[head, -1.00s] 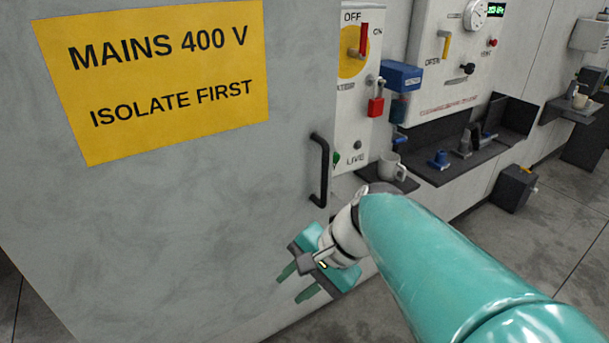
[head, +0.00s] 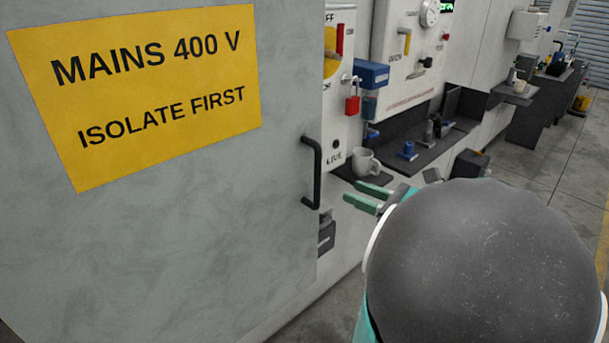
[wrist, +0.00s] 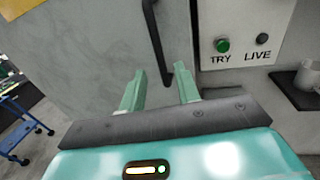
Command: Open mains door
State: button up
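The grey mains door (head: 200,225) fills the left of the head view, with a yellow "MAINS 400 V, ISOLATE FIRST" sign (head: 140,90). Its black vertical bar handle (head: 317,172) is near the right edge. It also shows ahead of my fingers in the wrist view (wrist: 154,35). My gripper (head: 356,192) is to the right of the handle in the head view, fingers pointing left. In the wrist view my gripper (wrist: 162,82) has its two green fingers apart, with nothing between them. The handle's lower end appears near the right fingertip; contact cannot be told.
A white panel with a red padlock (head: 352,105) and blue box (head: 372,75) adjoins the door. A white mug (head: 366,161) stands on a shelf near my gripper. A blue trolley (wrist: 25,125) is at left in the wrist view.

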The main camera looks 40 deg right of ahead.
send_over(317, 203)
jog(key=shift+w+d, duration=0.25)
jog(key=shift+w, duration=0.05)
grip_shut()
